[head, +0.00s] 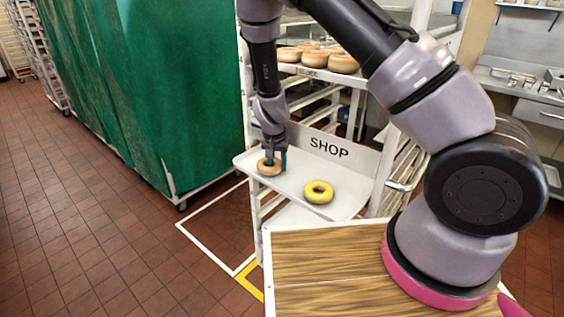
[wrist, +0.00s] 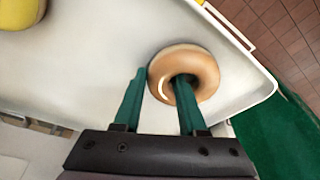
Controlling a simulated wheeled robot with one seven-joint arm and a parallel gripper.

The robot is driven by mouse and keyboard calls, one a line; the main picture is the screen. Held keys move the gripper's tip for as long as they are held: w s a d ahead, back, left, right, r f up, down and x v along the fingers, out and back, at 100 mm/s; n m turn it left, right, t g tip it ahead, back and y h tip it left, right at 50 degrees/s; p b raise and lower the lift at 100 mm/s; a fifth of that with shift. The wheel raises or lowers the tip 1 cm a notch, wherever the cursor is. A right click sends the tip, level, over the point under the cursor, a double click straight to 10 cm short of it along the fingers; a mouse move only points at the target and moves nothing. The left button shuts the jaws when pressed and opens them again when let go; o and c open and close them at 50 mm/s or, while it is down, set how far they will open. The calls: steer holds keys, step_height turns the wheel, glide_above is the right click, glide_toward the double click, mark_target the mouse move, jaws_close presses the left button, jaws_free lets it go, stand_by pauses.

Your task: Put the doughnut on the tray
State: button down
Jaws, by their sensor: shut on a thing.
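The doughnut (head: 269,167) is a glazed tan ring at the left end of the white tray (head: 340,204). It also shows in the wrist view (wrist: 206,68), over the tray (wrist: 110,85) near its corner. My gripper (head: 276,160) points down at it. In the wrist view my gripper (wrist: 160,90) has one green finger in the doughnut's hole and the other outside its left edge, shut on the ring wall. The doughnut looks level and at or very near the tray surface; I cannot tell whether it touches.
A yellow doughnut (head: 319,191) lies on the same tray, to the right. A rack shelf above holds several doughnuts (head: 343,63). A sign reading SHOP (head: 329,147) stands behind the tray. A green-covered rack (head: 150,95) is at left. A wooden top (head: 325,270) is in front.

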steer(key=shift+c, duration=2.3)
jaws_free()
steer(key=v, duration=1.2)
steer(key=shift+s+a, duration=0.1)
steer(key=shift+s, duration=0.05)
